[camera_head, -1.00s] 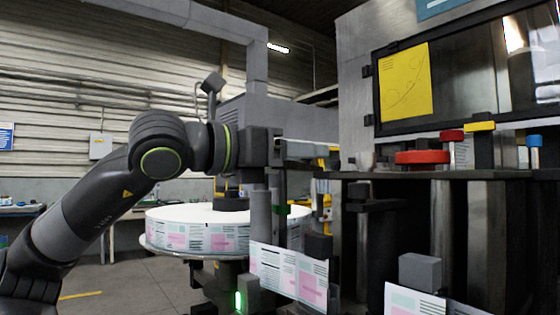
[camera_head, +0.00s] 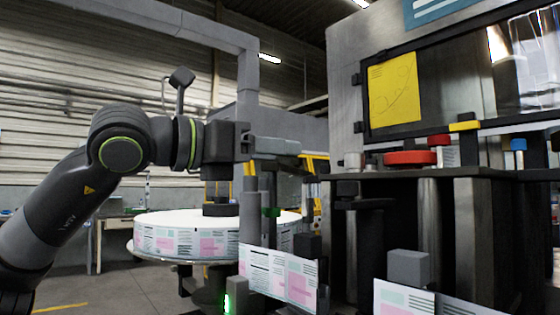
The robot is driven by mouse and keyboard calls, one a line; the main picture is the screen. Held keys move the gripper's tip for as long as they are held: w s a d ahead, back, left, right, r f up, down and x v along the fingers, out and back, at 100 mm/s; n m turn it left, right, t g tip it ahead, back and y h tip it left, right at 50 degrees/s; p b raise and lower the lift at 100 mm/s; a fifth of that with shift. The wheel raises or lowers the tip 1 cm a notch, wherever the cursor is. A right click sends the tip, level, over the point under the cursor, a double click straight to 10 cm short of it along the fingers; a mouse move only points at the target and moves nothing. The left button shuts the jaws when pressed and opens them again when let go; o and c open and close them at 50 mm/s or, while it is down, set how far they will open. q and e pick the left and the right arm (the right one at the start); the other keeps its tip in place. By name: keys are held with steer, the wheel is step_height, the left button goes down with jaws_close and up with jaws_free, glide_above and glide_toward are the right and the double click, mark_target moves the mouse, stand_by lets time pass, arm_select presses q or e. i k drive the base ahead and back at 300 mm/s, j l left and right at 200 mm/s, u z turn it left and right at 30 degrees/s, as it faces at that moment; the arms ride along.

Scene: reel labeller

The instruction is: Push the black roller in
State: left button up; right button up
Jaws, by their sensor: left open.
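A dark upright roller (camera_head: 371,250) stands under a small dark bracket, left of the steel rollers in the labeller; I cannot tell for sure that it is the black roller of the task. My left gripper (camera_head: 302,158) points right, left of the labeller's dark shelf and above the label web. Its fingers are open and nothing shows between them. It appears apart from the dark roller. My right gripper is not in view.
A label reel (camera_head: 185,236) with a black hub lies below my left arm. The printed label web (camera_head: 280,275) runs right from it past a grey post. A grey block (camera_head: 408,267) and red knob (camera_head: 410,157) stand at right. Open floor lies at lower left.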

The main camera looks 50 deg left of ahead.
mark_target(371, 236)
steer(key=k+j, duration=0.5)
steer(key=k, duration=0.15)
steer(key=k+j, duration=0.55)
steer(key=k, duration=0.15)
